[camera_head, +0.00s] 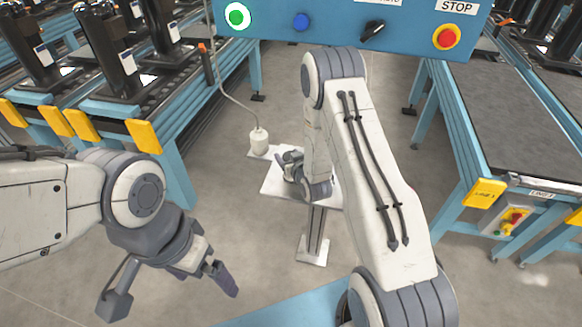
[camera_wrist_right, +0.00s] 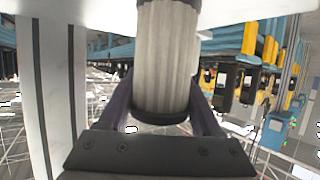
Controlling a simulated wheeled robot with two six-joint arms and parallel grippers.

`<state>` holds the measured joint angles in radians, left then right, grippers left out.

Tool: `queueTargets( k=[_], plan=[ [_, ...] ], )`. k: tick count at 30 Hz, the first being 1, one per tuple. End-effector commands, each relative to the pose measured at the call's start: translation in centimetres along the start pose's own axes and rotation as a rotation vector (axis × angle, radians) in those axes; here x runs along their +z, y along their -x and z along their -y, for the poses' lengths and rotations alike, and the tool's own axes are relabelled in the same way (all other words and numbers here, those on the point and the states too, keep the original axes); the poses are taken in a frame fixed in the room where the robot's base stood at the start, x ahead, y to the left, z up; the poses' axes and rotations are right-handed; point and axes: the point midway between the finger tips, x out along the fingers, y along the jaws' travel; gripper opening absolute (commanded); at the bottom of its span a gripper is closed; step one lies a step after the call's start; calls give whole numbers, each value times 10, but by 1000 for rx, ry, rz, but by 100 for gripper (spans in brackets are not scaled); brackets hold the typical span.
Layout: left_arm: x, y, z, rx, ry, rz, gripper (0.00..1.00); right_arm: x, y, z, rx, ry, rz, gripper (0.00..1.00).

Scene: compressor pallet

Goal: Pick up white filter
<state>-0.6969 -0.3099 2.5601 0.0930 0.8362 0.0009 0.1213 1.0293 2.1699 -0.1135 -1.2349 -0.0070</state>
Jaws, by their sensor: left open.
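The white filter (camera_wrist_right: 165,50), a pale ribbed cylinder with a dark end, fills the upper middle of the right wrist view. My right gripper (camera_wrist_right: 163,90) has one dark finger on each side of it, near its dark end. Whether the fingers press on it is not clear. In the head view, my right gripper (camera_head: 289,160) is by the small white stand (camera_head: 275,185), largely hidden by my arm, and I cannot make out the filter there. My left gripper (camera_head: 172,297) is open and empty at the lower left, its fingers wide apart over the floor.
A white cylinder (camera_head: 259,141) on a cable is at the stand's left corner. A blue control panel (camera_head: 330,20) with buttons crosses the top. Conveyors with yellow plates stand left (camera_head: 165,110) and right (camera_head: 515,110).

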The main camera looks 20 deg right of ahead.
Motion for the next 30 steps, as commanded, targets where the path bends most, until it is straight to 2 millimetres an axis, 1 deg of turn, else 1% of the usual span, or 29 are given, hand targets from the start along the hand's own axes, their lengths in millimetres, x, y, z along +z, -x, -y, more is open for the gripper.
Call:
queueTargets(
  k=[8, 13, 17, 21, 24, 30],
  plan=[
    [0, 0, 0, 0, 0, 0, 100, -1, 0, 0, 0, 0, -2, 7],
    [0, -3, 0, 0, 0, 0, 100, -7, 2, 0, 0, 0, -2, 7],
    [0, -8, 0, 0, 0, 0, 100, -20, 7, 0, 0, 0, -6, 7],
    [1, -15, 1, 0, -1, 0, 100, -40, 16, 0, 0, 0, -8, 7],
    [1, -22, 2, 0, -1, 0, 100, -46, 30, -26, 8, -2, -5, 7],
    [2, -31, 2, 0, -2, 0, 100, -64, 54, -64, 8, -1, -6, 7]
  ],
)
